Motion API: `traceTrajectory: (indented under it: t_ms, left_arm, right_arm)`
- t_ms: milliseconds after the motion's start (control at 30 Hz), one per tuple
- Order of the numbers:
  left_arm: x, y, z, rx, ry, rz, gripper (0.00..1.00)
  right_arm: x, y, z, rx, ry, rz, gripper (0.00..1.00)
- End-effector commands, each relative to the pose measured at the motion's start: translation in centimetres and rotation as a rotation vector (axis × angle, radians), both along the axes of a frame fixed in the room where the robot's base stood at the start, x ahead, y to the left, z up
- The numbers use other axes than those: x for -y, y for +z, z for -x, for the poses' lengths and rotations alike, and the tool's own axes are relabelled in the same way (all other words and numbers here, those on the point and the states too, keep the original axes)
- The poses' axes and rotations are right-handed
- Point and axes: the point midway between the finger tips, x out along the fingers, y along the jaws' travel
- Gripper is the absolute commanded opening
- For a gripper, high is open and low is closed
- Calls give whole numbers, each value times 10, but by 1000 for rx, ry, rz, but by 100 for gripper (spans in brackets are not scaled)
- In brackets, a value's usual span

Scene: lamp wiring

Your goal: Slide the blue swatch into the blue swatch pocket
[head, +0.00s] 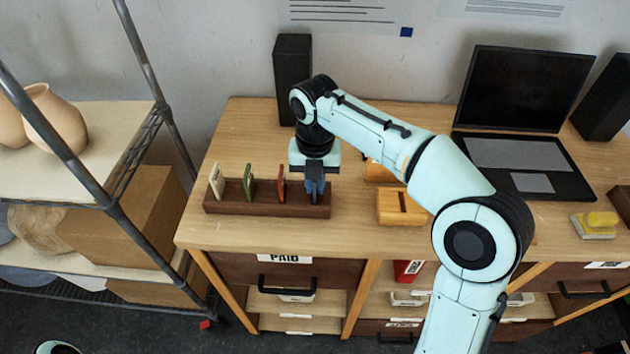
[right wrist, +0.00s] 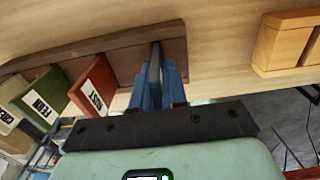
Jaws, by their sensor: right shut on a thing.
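The brown wooden swatch rack (head: 240,207) stands near the front left of the desk. My right gripper (head: 315,186) points down over the rack's right end. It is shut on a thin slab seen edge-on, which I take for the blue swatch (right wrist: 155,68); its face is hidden. In the right wrist view my gripper's fingers (right wrist: 158,92) are at the rack's end part. The slab's lower edge appears at or in the rack (right wrist: 120,60); I cannot tell how deep. My left gripper does not show.
Cream (head: 217,182), green (head: 249,185) and red (head: 281,183) swatches stand in the rack, left of my gripper. A light wooden block (head: 400,211) is just right of it. A black speaker (head: 293,78) stands behind; a laptop (head: 525,90) is at right.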

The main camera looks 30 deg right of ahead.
Motion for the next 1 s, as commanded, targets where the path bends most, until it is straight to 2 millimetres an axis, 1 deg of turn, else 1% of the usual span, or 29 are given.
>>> traceTrajectory:
  t_ms: [100,133,200,467,567,667,1000]
  left_arm:
    - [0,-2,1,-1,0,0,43]
    - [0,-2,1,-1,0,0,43]
    - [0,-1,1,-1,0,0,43]
    - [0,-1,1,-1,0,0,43]
    - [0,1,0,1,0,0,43]
    - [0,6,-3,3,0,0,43]
    - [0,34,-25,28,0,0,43]
  right_arm:
    - [0,-4,0,-1,0,0,0]
    - [0,-4,0,-1,0,0,19]
    - [0,-3,0,0,0,0,38]
    - [0,-3,0,0,0,0,38]
    - [0,2,0,1,0,0,38]
    - [0,15,-1,4,0,0,38]
    - [0,90,-2,6,1,-1,38]
